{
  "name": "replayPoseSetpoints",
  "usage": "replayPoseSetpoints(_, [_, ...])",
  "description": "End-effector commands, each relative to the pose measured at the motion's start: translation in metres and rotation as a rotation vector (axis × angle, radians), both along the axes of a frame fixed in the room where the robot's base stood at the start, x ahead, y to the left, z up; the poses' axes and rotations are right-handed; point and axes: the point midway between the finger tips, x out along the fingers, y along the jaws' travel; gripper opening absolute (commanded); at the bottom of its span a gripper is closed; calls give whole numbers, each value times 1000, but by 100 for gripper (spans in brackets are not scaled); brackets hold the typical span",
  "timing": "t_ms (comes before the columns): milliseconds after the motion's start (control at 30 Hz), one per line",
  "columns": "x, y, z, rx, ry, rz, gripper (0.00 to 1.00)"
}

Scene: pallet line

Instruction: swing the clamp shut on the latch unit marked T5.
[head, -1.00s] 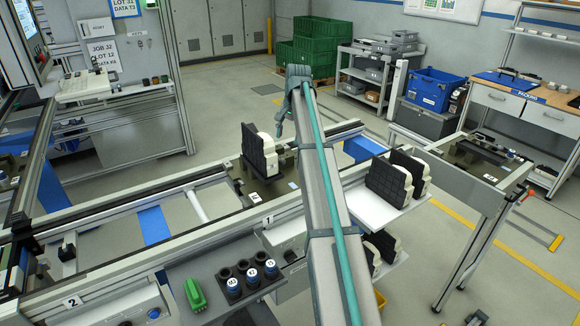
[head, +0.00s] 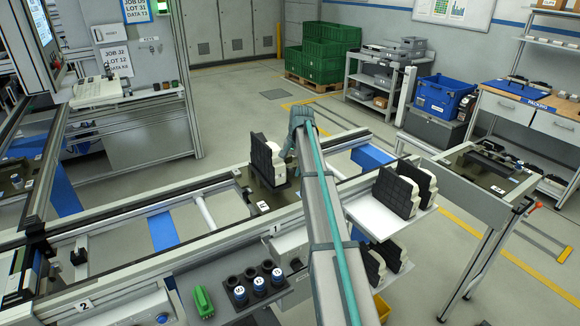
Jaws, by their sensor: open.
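My arm reaches up the middle of the head view. My gripper (head: 291,160) hangs from its far end, beside a black and cream block (head: 266,160) that stands on a dark carrier plate (head: 252,190) on the line. The arm partly covers the gripper, and its fingertips are hard to make out. Nothing is visibly held. The carrier plate has a small white label (head: 263,206), too small to read. A second dark plate (head: 466,172) with a low dark mechanism and a white label lies at the right. I cannot read T5 or make out the clamp.
Black and cream blocks (head: 395,193) stand on a white shelf (head: 372,217) right of my arm. Line rails (head: 125,252) run to the left.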

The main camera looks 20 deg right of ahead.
Motion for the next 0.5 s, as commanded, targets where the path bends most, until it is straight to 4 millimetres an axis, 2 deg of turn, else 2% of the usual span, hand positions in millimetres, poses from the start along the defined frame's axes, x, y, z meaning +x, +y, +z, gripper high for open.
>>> replayPoseSetpoints(267, [0, 0, -2, -1, -1, 0, 60])
replayPoseSetpoints(500, [0, 0, -2, 0, 0, 0, 22])
